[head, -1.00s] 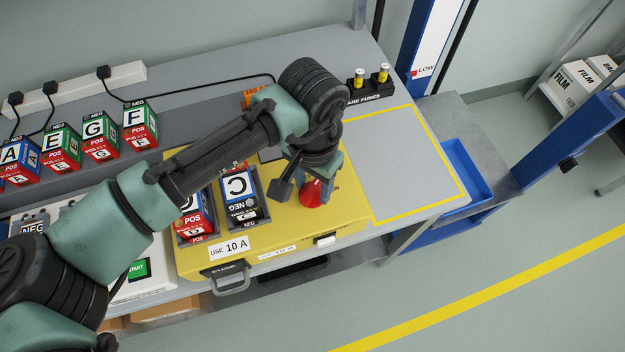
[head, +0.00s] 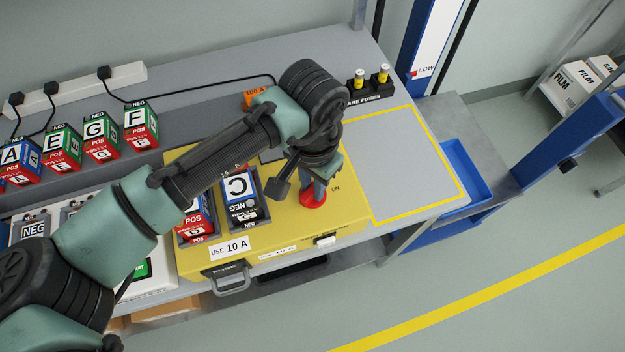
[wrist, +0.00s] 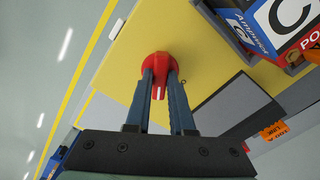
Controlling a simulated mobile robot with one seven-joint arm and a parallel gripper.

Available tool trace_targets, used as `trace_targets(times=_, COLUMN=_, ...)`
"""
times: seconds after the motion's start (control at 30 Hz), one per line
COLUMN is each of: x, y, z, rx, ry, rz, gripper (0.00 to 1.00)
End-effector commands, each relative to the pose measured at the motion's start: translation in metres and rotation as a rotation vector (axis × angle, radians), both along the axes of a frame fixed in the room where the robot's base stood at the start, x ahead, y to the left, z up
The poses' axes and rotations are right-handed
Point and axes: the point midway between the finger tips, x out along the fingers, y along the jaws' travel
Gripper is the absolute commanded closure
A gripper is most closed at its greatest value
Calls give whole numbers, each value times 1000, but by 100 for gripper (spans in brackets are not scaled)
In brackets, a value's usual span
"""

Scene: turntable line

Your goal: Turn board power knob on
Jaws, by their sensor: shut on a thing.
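The yellow board (head: 285,240) lies on the bench. Its red knob (head: 312,200) sits right of battery C, with an "ON" label (head: 335,188) to the right. My gripper (head: 316,186) is over the knob from above. In the wrist view my gripper (wrist: 160,78) is shut on the red knob (wrist: 157,60), one finger on each side of its grip. A white mark on the knob shows between the fingers, pointing down in that picture. The fingers partly hide the knob in the head view, and I cannot tell there which way it points.
Battery C (head: 240,195) stands in the board beside my wrist, with another battery (head: 195,218) to its left. A fuse drawer handle (head: 232,284) is at the front. The yellow-outlined bench area (head: 405,165) is clear. Spare fuses (head: 370,85) stand behind it.

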Motion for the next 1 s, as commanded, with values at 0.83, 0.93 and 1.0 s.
trace_targets(times=0.83, x=1, y=-1, z=1, rx=-4, ry=-2, rz=-546, gripper=100)
trace_targets(times=0.93, x=1, y=-1, z=1, rx=-3, ry=-3, rz=-573, gripper=100)
trace_targets(times=1.0, x=1, y=0, z=1, rx=-3, ry=-3, rz=-586, gripper=100)
